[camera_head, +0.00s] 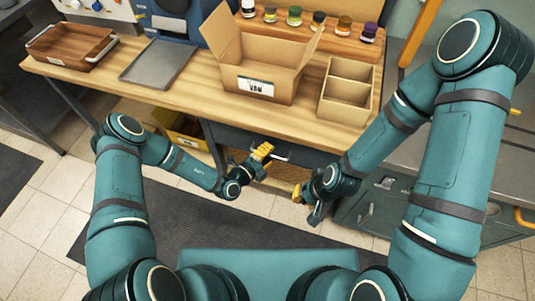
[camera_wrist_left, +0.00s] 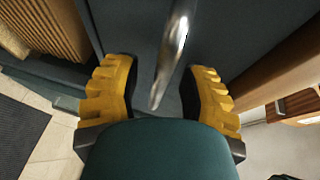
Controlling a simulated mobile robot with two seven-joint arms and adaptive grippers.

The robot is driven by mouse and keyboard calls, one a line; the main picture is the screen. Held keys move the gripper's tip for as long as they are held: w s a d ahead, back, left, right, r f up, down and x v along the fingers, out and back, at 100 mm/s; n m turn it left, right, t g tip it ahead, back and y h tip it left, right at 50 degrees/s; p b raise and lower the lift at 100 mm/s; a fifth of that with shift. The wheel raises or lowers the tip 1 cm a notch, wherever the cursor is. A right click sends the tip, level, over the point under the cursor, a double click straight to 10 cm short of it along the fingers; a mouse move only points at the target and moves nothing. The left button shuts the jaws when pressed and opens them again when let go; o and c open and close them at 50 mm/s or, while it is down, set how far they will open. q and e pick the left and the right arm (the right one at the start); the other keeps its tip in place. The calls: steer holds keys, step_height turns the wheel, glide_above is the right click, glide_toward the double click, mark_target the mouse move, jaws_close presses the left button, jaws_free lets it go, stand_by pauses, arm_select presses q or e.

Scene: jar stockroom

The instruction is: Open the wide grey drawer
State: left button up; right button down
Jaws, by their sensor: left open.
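The wide grey drawer (camera_head: 230,138) is under the wooden worktop and looks shut. Its pale metal handle (camera_head: 283,156) shows just right of my left gripper (camera_head: 262,153). In the left wrist view the handle (camera_wrist_left: 172,58) reaches in between the two yellow fingers of my left gripper (camera_wrist_left: 163,92), with a gap on each side. The dark drawer front (camera_wrist_left: 235,30) lies behind it. My left gripper is open and holds nothing. My right gripper (camera_head: 308,197) hangs lower and to the right, apart from the drawer; its jaw opening is unclear.
On the worktop (camera_head: 205,98) stand an open cardboard box (camera_head: 262,88), a divided box (camera_head: 346,95), a grey tray (camera_head: 158,63), a wooden tray (camera_head: 72,45) and several jars (camera_head: 295,16). A yellow bin (camera_head: 187,138) is below. A grey cabinet (camera_head: 375,208) stands at right.

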arm_select(q)
jaws_close()
steer(key=shift+s, duration=0.1)
